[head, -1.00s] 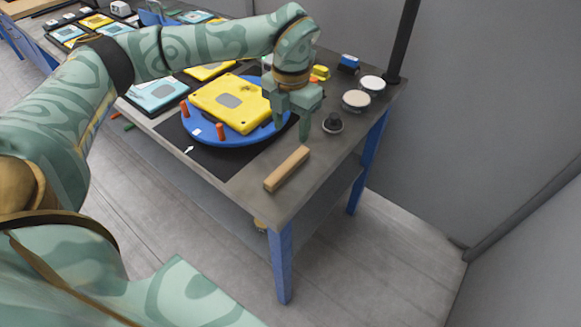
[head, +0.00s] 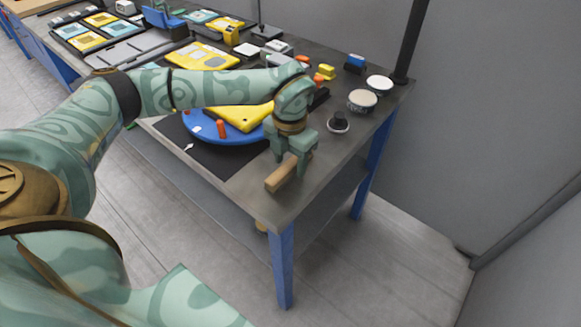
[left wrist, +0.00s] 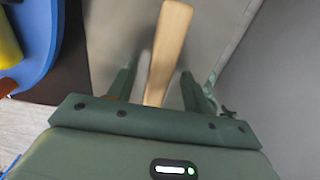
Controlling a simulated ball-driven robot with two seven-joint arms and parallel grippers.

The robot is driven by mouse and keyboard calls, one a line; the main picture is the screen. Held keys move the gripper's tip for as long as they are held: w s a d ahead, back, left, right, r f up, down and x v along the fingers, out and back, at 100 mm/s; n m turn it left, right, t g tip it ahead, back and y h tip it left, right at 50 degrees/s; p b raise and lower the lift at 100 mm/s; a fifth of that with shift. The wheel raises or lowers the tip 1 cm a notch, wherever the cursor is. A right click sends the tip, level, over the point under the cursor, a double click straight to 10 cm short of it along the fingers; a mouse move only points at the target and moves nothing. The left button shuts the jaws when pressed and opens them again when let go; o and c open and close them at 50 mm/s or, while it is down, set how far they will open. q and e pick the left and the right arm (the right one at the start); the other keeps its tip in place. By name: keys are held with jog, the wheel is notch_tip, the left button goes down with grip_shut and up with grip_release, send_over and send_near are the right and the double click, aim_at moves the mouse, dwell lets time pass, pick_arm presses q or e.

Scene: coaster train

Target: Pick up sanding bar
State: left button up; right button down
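The sanding bar, taken to be the long light-wood bar (head: 279,178), lies on the table near its front right edge. My left gripper (head: 290,165) is over the bar, pointing down, and hides part of it. In the left wrist view the bar (left wrist: 170,45) runs between the two fingers of my left gripper (left wrist: 158,72). A gap shows on each side of the bar, so the gripper is open. My right gripper is not in view.
A blue round turntable (head: 200,126) with a yellow block (head: 240,116) stands left of the bar on a dark mat. A black knob (head: 338,122) and round tins (head: 362,99) stand behind. A dark post (head: 411,40) rises at the back corner.

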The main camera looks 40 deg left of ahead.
aim_at(290, 163)
pick_arm(q)
grip_shut()
jog(key=shift+r, duration=0.15)
jog(key=shift+r, duration=0.25)
notch_tip(290, 163, up, 3)
jog(key=shift+f+p, duration=0.1)
jog(key=shift+p, duration=0.65)
jog(key=s+a+r+p, duration=0.3)
jog(key=s+a+r, duration=0.6)
jog(key=a, duration=0.1)
jog(key=shift+a+r, duration=0.2)
jog(key=shift+a, duration=0.15)
jog(key=shift+s, duration=0.1)
jog(key=c, duration=0.8)
grip_release()
jog(key=shift+c, duration=0.2)
